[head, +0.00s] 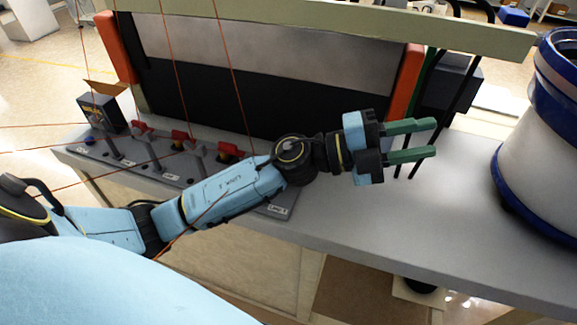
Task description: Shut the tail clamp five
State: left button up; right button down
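Several toggle clamps with red handles stand in a row on grey base plates along the left part of the bench, including one at the left (142,129), one in the middle (181,138) and one at the right (230,152). Their labels are too small to read, so I cannot tell which is clamp five. My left arm crosses in front of the right end of the row and hides part of it. My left gripper (434,137) has green fingers, apart and empty, pointing right above the bench, well right of the visible clamps. My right gripper is not in view.
The grey bench (430,220) is clear below and right of my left gripper. A white and blue bowl feeder (540,160) stands at the right. A dark panel with orange posts (405,82) rises behind. A small dark box (101,112) stands at the left; thin orange lines cross the view.

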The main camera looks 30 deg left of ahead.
pick_arm(q)
jog(key=a+f+m+g+y, duration=0.4)
jog(key=f+m+g+y, duration=0.4)
jog(key=f+m+g, duration=0.15)
jog(key=w+a+n+y, duration=0.2)
jog(key=a+y, duration=0.9)
jog(key=a, duration=1)
jog(key=shift+g, duration=0.45)
jog(key=f+p, duration=0.1)
jog(key=f, duration=0.5)
jog(key=f+p, duration=0.1)
jog(key=f, duration=0.6)
jog(key=shift+w+d+p, duration=0.15)
jog(key=shift+d+p, duration=0.05)
jog(key=shift+p, duration=0.1)
grip_shut()
